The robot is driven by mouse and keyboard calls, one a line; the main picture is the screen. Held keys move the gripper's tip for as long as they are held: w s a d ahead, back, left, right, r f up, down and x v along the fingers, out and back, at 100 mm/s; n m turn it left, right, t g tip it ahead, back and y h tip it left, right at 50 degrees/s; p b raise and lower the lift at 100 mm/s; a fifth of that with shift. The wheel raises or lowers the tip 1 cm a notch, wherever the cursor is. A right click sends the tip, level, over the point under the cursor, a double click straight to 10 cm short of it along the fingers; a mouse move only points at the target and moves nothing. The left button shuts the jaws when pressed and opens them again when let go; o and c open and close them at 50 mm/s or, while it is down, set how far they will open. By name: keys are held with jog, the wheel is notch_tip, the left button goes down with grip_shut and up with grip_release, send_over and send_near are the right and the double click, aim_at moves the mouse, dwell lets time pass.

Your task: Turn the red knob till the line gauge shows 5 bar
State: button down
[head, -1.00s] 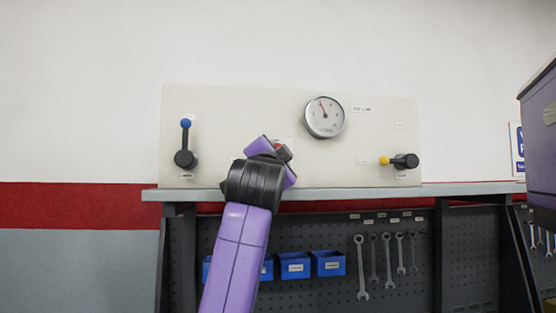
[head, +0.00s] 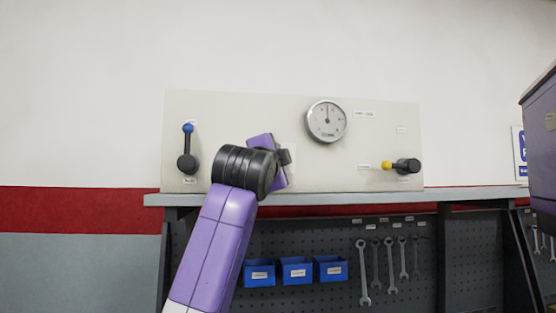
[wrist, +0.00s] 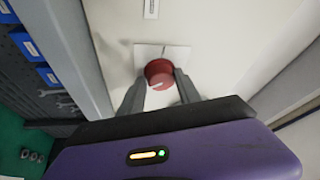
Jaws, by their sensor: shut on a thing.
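The red knob (wrist: 158,72) sits on a white plate on the panel in the wrist view, with a pale mark on its face. My gripper (wrist: 158,88) is shut on it, one finger on each side. In the head view my arm and gripper (head: 284,157) hide the knob. The round line gauge (head: 326,121) is on the panel above and right of my gripper. Its needle points nearly straight up; its numbers are too small to read.
The pale panel (head: 240,110) stands on a grey bench (head: 330,196). A blue-tipped lever (head: 187,150) is at its left, upright. A yellow-tipped lever (head: 403,166) at the right lies level. Blue bins (head: 296,269) and wrenches (head: 363,272) are below. A purple cabinet (head: 540,150) is at far right.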

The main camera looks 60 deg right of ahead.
jog(key=shift+a+r, duration=0.15)
jog(key=shift+r, duration=0.2)
jog(key=c, duration=1.1)
grip_release()
jog(key=shift+o, duration=1)
jog(key=shift+f, duration=0.15)
jog(key=b+v, duration=0.3)
jog(key=v, duration=0.4)
jog(key=shift+a, duration=0.3)
jog(key=shift+s+f, duration=0.1)
